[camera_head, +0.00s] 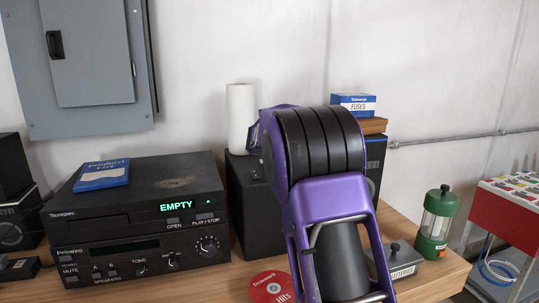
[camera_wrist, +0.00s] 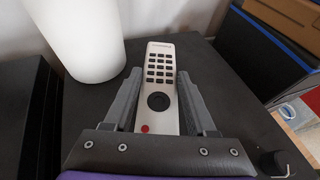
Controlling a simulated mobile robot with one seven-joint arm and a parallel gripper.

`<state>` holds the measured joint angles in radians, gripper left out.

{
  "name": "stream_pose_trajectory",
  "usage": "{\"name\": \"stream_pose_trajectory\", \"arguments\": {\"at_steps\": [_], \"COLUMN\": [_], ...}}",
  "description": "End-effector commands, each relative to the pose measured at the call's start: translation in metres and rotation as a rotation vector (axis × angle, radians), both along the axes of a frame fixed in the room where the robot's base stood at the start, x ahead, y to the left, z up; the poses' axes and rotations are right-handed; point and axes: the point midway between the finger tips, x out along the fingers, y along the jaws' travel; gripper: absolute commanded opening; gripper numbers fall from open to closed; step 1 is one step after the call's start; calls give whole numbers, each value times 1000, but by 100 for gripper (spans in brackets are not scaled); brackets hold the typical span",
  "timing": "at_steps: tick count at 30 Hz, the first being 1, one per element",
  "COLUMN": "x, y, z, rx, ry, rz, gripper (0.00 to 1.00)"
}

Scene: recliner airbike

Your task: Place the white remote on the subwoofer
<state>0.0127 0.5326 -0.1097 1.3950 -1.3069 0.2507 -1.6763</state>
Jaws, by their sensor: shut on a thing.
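The white remote (camera_wrist: 161,68) has dark buttons, a round dark pad and a red button. In the wrist view it lies between the two grey fingers of my gripper (camera_wrist: 159,82), which is shut on it. Below it is the dark top of a black box (camera_wrist: 225,70), which I take for the subwoofer. In the head view this black box (camera_head: 252,212) stands right of the stereo units. I cannot tell whether the remote touches the top. My purple arm hides the remote and fingertips in the head view.
A white cylinder (camera_head: 241,118) stands on the black box, close left of the remote in the wrist view (camera_wrist: 80,40). A small knob (camera_wrist: 272,163) is at the right. Stereo units (camera_head: 140,222), a red disc (camera_head: 272,288) and a green lantern (camera_head: 437,222) are on the table.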

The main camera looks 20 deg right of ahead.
Motion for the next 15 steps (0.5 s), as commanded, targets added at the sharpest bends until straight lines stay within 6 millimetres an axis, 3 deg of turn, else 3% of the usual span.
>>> {"name": "stream_pose_trajectory", "arguments": {"at_steps": [1, 8, 9, 14, 15], "x": [0, 0, 0, 0, 0], "y": [0, -1, -1, -1, -1], "z": [-8, -8, -9, -9, -8], "rx": [-2, 0, 0, 0, 0], "ry": [0, 1, 2, 1, 1], "rz": [-1, -1, -1, -1, -1], "gripper": [0, 0, 58, 87, 87]}}
